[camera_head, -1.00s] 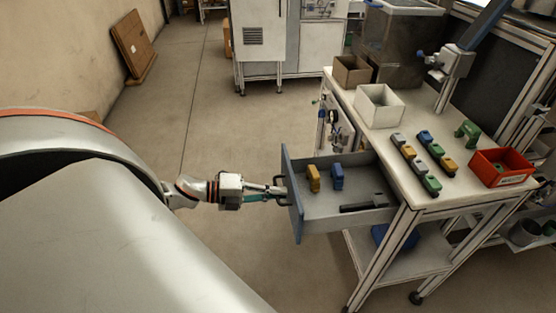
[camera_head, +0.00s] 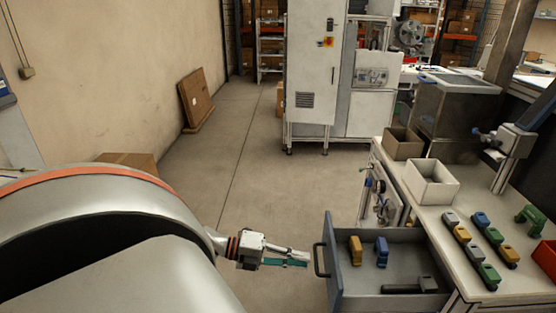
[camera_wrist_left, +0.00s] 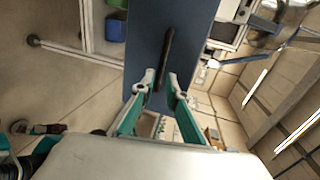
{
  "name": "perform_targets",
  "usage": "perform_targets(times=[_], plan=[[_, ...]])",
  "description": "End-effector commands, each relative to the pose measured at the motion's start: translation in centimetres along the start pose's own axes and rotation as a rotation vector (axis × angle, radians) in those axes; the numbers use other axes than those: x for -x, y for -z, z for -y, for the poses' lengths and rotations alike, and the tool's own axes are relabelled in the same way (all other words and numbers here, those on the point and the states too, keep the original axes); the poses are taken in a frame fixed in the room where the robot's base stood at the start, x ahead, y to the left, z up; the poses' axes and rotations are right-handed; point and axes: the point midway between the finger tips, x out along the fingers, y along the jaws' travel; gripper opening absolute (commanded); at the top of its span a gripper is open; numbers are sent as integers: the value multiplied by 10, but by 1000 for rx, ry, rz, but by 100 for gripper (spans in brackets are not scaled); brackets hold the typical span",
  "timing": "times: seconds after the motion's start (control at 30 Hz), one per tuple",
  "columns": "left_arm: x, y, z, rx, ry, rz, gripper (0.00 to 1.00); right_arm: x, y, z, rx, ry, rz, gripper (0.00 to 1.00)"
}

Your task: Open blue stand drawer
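The blue stand drawer (camera_head: 333,265) is pulled out from the workbench, its inside open to view. Its dark handle (camera_head: 317,261) is on the blue front panel, which also shows in the left wrist view (camera_wrist_left: 190,45). A yellow piece (camera_head: 355,250), a blue piece (camera_head: 381,252) and a black tool (camera_head: 410,287) lie in the drawer.
The workbench top (camera_head: 433,217) carries a white box (camera_head: 430,183), a brown box (camera_head: 402,144), rows of coloured pieces (camera_head: 470,247) and a red bin (camera_head: 546,262). A tall white cabinet (camera_head: 313,75) stands behind. The floor left of the drawer is clear.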

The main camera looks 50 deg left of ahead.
Motion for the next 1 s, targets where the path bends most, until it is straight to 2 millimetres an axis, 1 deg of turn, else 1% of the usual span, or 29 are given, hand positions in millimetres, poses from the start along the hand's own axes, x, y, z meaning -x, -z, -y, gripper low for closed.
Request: perform_targets(times=[0.03, 0.2, 0.4, 0.6, 1.0], plan=[[10, 1, -2, 2, -3, 1, 14, 0, 0, 0, -1, 0, 0, 40], [38, 0, -1, 2, -3, 1, 14, 0, 0, 0, -1, 0, 0, 40], [61, 0, -1, 0, -1, 1, 14, 0, 0, 1, -1, 0, 0, 40], [69, 0, 0, 0, 0, 1, 14, 0, 0, 1, -1, 0, 0, 40], [69, 0, 0, 0, 1, 1, 14, 0, 0, 1, -2, 1, -1, 40]])
